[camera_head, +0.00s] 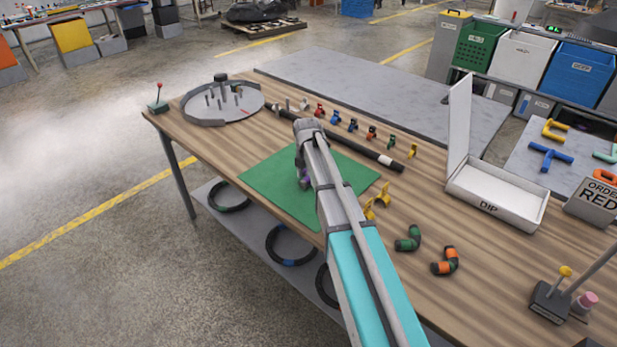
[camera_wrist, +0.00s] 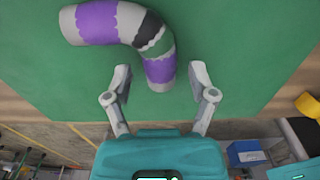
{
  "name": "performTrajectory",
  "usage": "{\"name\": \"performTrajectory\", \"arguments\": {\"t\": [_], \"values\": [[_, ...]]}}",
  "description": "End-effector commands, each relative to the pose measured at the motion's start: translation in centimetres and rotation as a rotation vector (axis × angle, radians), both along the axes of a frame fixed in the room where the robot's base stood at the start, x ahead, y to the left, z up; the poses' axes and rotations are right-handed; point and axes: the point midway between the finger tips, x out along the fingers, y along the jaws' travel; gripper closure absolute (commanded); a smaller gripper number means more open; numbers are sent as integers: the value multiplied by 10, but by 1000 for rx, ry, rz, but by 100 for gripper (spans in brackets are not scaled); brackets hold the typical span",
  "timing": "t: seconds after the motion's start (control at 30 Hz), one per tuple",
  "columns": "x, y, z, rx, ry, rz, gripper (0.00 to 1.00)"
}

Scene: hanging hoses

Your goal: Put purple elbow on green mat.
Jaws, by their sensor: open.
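The purple elbow (camera_wrist: 98,22), grey with purple bands and a black band at its bend, lies on the green mat (camera_wrist: 40,80) in the wrist view. My gripper (camera_wrist: 160,78) is open. Its two fingertips show on either side of the elbow's lower end, with green visible between each finger and the elbow. In the head view the mat (camera_head: 263,186) lies near the table's front edge. My arm covers part of it, and only a bit of the purple elbow (camera_head: 304,182) shows beneath my gripper (camera_head: 303,172).
A black hose (camera_head: 345,144) lies behind the mat, with several small coloured clamps beyond it. Yellow clips (camera_head: 377,203), a green elbow (camera_head: 408,239) and an orange elbow (camera_head: 446,262) lie to the right. The open white DIP box (camera_head: 497,190) stands farther right.

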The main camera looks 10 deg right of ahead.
Motion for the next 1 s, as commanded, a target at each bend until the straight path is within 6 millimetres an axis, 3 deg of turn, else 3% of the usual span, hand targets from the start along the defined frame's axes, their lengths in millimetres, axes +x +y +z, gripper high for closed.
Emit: {"name": "performTrajectory", "arguments": {"t": [1.0], "values": [[0,-1,86,0,0,-1,27]]}}
